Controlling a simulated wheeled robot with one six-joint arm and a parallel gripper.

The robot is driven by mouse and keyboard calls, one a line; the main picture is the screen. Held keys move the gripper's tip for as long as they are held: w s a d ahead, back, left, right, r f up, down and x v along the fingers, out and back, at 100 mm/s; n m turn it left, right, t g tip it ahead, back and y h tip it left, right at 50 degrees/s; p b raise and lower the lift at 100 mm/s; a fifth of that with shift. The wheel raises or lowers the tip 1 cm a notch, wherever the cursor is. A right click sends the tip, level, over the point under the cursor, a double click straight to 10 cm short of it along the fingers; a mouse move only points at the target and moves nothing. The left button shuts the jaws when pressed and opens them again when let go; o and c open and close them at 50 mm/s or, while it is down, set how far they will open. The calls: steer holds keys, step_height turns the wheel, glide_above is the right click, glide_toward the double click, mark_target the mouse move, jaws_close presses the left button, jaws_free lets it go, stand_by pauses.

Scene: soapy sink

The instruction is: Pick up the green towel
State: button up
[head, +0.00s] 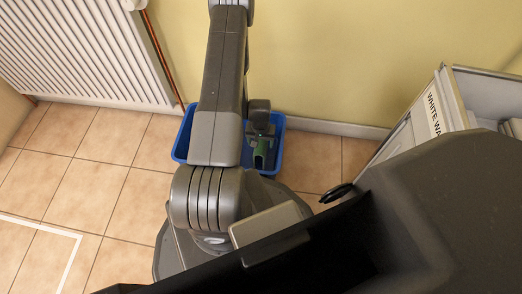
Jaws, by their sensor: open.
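A blue tub (182,146) stands on the tiled floor against the wall, partly hidden behind my arm. A small dull green patch (262,149), which looks like the green towel, shows inside the tub's outline at the end of my gripper. Most of it is hidden. My gripper (260,157) points down over the tub and is open. I cannot tell whether its fingers touch the green cloth or stand around it.
A white radiator (85,45) with a copper pipe is at the upper left. Tiled floor (85,190) at left is clear, with white tape.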

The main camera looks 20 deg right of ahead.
step_height(320, 180, down, 5)
steer(key=shift+w+d+r+b, duration=0.1)
steer(key=shift+w+d+b, duration=0.05)
steer(key=shift+b, duration=0.95)
steer(key=shift+c, duration=0.4)
steer(key=c, duration=1.1)
steer(key=shift+o, duration=0.2)
steer(key=shift+r, duration=0.15)
